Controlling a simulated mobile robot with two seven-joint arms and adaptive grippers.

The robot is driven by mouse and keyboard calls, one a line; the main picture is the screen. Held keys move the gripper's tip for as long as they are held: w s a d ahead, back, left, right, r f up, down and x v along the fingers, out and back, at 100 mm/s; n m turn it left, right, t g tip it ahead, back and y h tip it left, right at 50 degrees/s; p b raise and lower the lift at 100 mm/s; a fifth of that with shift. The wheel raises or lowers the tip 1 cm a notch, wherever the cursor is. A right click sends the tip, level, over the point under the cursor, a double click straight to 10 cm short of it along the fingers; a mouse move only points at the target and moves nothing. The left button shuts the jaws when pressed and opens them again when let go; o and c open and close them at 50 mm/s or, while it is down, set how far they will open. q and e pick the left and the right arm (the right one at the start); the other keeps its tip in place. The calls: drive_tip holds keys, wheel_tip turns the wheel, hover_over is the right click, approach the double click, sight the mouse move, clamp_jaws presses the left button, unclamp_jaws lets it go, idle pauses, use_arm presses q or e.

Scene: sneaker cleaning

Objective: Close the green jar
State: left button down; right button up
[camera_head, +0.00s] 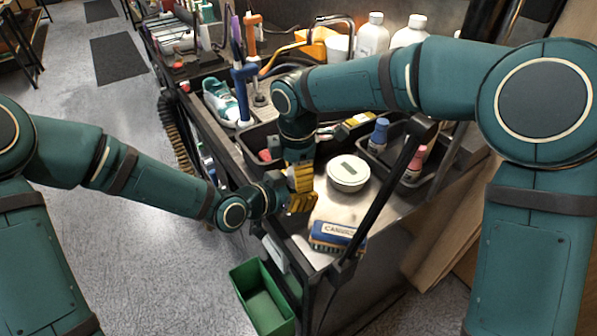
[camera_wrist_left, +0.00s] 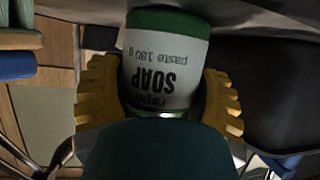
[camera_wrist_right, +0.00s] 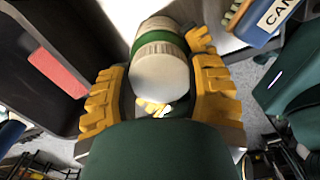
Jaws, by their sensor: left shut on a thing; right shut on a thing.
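The green jar (camera_wrist_left: 165,72) has a white "SOAP paste 180 g" label and green bands. In the left wrist view it sits between the yellow fingers of my left gripper (camera_wrist_left: 160,100), which is shut on its body. In the right wrist view the white lid (camera_wrist_right: 162,82) is on the jar's end, above a green band. My right gripper (camera_wrist_right: 160,105) is shut on the lid from above. In the head view the right gripper (camera_head: 300,177) is directly over the left gripper (camera_head: 298,203), and together they hide the jar. I cannot tell how tightly the lid sits.
A round white tub (camera_head: 348,173) stands on the cart top just right of the grippers. A brush marked "CAN…" (camera_head: 336,234) lies near the front edge. A black bin with bottles (camera_head: 397,165) is to the right. A green bin (camera_head: 263,298) is below.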

drive_tip(key=m, duration=0.3)
drive_tip(key=o, duration=1.2)
drive_tip(key=shift+o, duration=0.2)
drive_tip(key=shift+r, duration=2.25)
drive_tip(key=shift+o, duration=0.2)
